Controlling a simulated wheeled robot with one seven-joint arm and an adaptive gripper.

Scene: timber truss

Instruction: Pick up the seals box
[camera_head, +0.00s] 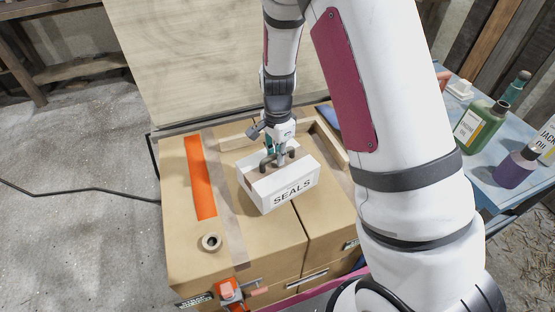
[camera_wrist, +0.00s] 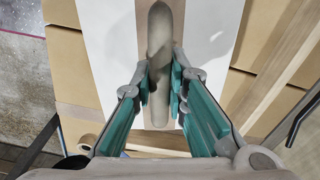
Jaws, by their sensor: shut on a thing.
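The seals box (camera_head: 287,190) is a white box with a brown band along its top and "SEALS" printed on its front side. It is over the tan cardboard cartons in the head view; I cannot tell whether it touches them. My gripper (camera_head: 280,158) is at the top of the box, shut on its handle. In the wrist view, my gripper (camera_wrist: 161,105) has its teal fingers on either side of the grey rounded handle (camera_wrist: 158,60). The white top of the box (camera_wrist: 108,40) shows on both sides of the handle. The underside of the box is hidden.
An orange strip (camera_head: 201,178), a tape roll (camera_head: 211,242) and an orange clamp (camera_head: 230,291) are on the cartons (camera_head: 260,243). A plywood sheet (camera_head: 185,60) stands behind.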

